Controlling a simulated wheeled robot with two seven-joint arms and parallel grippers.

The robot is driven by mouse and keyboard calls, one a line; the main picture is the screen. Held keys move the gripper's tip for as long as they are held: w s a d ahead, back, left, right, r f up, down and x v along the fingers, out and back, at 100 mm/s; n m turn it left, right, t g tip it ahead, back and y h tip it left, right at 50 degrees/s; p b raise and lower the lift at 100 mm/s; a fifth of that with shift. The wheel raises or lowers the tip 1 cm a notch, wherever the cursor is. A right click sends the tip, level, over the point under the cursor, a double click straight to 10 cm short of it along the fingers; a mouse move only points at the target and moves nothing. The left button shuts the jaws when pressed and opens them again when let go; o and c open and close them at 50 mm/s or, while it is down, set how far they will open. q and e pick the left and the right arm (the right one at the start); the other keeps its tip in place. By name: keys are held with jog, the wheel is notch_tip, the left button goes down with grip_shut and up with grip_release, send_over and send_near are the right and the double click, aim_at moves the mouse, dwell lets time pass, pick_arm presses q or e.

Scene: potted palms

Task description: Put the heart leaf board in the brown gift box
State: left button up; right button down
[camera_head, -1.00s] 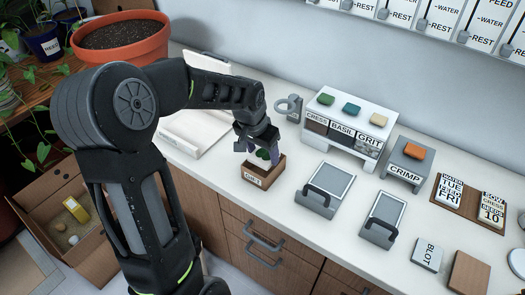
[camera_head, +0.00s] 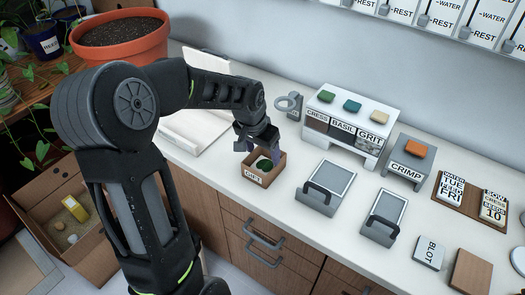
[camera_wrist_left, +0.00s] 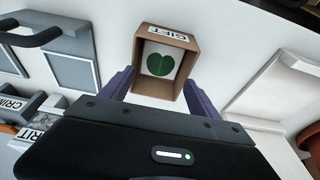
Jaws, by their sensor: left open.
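The brown gift box (camera_head: 251,174) with a GIFT label stands on the white counter near its front edge. The heart leaf board (camera_head: 264,164), with a dark green heart-shaped leaf, lies inside it; in the left wrist view the board (camera_wrist_left: 161,62) shows its white face within the box walls (camera_wrist_left: 190,70). My left gripper (camera_head: 258,150) is just above and behind the box, open, its purple fingers apart on either side of the box in the wrist view (camera_wrist_left: 155,82). It does not touch the board. My right gripper is out of view.
A dispenser labelled CRESS, BASIL, GRIT (camera_head: 347,125) and a CRIMP block (camera_head: 405,165) stand to the right. Two grey trays with handles (camera_head: 328,187) (camera_head: 383,217) lie in front. A cardboard carton (camera_head: 60,215) sits low at left.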

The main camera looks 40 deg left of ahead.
pick_arm(q)
jog(key=shift+s+d+f, duration=0.1)
jog(key=shift+f, duration=0.05)
jog(key=shift+r+p, duration=0.55)
jog(key=shift+r, duration=0.4)
jog(key=v, duration=1.1)
jog(key=shift+r, duration=0.2)
